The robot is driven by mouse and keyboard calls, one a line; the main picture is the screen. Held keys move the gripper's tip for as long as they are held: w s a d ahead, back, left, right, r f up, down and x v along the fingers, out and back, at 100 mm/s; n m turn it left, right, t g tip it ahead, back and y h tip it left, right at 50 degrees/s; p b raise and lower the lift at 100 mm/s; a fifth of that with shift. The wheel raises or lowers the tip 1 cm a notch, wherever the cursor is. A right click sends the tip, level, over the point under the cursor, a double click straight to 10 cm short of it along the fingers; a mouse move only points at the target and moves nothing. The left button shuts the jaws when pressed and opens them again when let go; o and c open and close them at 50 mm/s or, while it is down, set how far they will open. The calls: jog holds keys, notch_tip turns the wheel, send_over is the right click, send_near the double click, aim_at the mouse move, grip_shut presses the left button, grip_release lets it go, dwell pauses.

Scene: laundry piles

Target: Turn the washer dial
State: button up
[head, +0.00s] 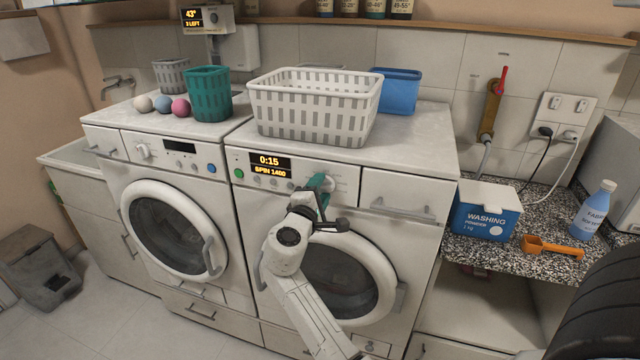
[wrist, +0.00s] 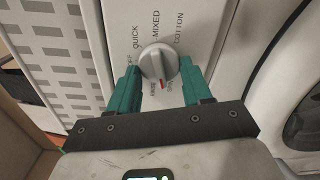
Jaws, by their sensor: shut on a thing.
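The washer dial (wrist: 157,58) is a round grey knob with a raised grip and a red mark at its lower edge. Labels around it include QUICK, MIXED and COTTON; the red mark lies near the lower labels, which are hard to read. My gripper (wrist: 160,72) has its green fingers on either side of the dial, shut on it. In the head view my gripper (head: 319,184) is at the control panel of the right washer (head: 405,185) and mostly hides the dial. The washer's display (head: 269,164) reads 0:15 and SPIN 1400.
A white basket (head: 310,112) stands on the right washer above my gripper. A second washer (head: 165,180) with its own dial stands to the left. A washing powder box (head: 485,212) and an orange scoop (head: 552,247) are on the counter at right.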

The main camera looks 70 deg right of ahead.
jog(key=shift+f+n+p, duration=0.1)
jog(key=shift+n+p, duration=0.75)
jog(key=shift+n, duration=0.65)
jog(key=o, duration=1)
jog(key=shift+a, duration=0.1)
jog(key=a+b, duration=0.2)
jog(key=a, duration=0.8)
jog(key=shift+s+a, duration=0.35)
jog(key=shift+s, duration=0.05)
